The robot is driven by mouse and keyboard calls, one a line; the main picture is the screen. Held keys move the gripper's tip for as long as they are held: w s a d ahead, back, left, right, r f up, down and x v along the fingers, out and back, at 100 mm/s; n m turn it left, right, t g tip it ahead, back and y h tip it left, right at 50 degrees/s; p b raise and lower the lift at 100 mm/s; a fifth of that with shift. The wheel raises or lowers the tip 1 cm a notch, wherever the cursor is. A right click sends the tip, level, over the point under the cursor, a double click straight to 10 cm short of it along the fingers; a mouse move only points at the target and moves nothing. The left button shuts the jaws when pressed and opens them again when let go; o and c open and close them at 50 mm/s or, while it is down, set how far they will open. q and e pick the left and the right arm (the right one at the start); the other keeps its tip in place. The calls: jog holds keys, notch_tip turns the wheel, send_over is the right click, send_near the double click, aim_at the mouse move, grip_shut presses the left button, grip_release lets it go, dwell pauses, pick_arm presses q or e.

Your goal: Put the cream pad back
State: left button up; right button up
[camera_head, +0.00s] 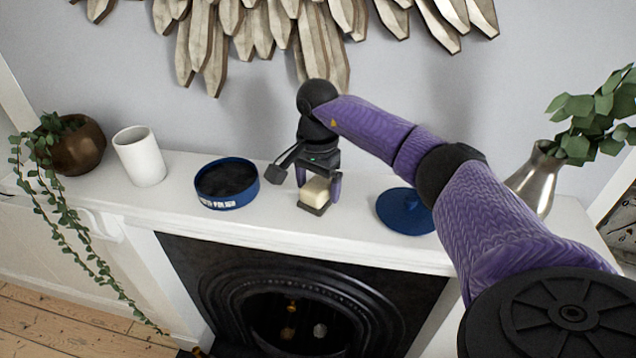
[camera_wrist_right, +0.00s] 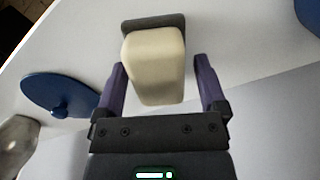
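The cream pad (camera_head: 316,190) is a pale block with a dark grey piece (camera_head: 312,208) along its front lower side, at the mantel shelf. In the right wrist view the cream pad (camera_wrist_right: 155,68) shows between the purple fingers, with the dark piece (camera_wrist_right: 154,22) at its far end. My right gripper (camera_head: 319,186) is open, one finger on each side of the pad; in the right wrist view the gripper (camera_wrist_right: 160,78) has a gap at both sides. Whether the pad rests on the shelf is unclear. My left gripper is not in view.
On the white mantel shelf (camera_head: 270,215), an open blue tin (camera_head: 226,187) with a dark inside stands left of the pad. A blue lid with a knob (camera_head: 404,212) lies right. A white cup (camera_head: 140,158), brown plant pot (camera_head: 78,148) and silver vase (camera_head: 537,180) stand further out.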

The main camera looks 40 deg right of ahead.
aim_at(318, 182)
jog(key=shift+o, duration=0.2)
jog(key=shift+r, duration=0.1)
notch_tip(318, 182, up, 12)
dwell(0.5)
